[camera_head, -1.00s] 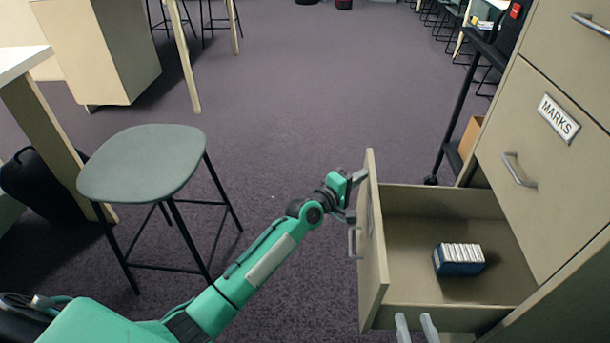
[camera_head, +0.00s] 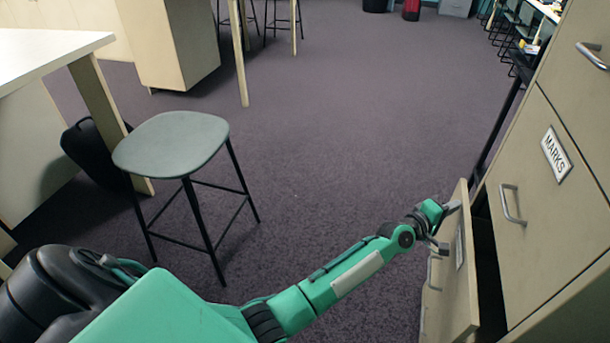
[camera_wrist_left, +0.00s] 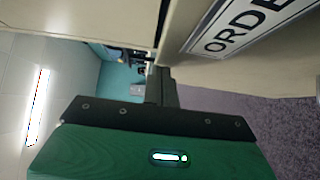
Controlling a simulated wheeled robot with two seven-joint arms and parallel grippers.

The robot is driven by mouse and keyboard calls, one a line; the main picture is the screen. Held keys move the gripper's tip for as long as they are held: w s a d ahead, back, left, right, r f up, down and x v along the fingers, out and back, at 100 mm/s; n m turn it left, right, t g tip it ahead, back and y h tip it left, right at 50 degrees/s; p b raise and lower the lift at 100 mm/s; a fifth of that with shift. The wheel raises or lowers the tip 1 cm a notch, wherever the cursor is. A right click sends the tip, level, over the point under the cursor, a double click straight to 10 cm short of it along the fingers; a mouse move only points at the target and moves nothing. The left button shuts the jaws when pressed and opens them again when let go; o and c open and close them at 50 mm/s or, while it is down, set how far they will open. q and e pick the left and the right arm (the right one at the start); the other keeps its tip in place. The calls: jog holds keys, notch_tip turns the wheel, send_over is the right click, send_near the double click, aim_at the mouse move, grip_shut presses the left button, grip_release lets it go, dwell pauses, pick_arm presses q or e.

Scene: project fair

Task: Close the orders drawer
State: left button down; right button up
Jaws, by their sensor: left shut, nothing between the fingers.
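The orders drawer (camera_head: 461,280) is the low drawer of the beige cabinet (camera_head: 545,215). Its front stands a little out from the cabinet, with a dark narrow gap behind it. Its metal handle (camera_head: 432,268) faces left. In the left wrist view its label (camera_wrist_left: 245,25) reads "ORDE", cut off by the frame. My left gripper (camera_head: 447,212) is shut and empty, at the outer face of the drawer front near its top far corner; it seems to touch it. The drawer's inside is hidden. My right gripper is not in view.
The marks drawer (camera_head: 560,190) above is shut. A grey-green stool (camera_head: 172,142) stands left of my left arm. A white-topped table (camera_head: 50,52) and a black bag (camera_head: 92,150) are further left. Open carpet (camera_head: 340,130) lies in the middle.

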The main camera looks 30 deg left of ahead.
pick_arm(q)
jog(key=shift+w+d, duration=0.2)
jog(key=shift+d, duration=0.5)
jog(key=shift+w+d, duration=0.2)
jog(key=shift+d, duration=0.45)
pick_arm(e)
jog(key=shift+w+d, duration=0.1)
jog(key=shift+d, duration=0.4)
pick_arm(q)
jog(key=shift+a, duration=0.1)
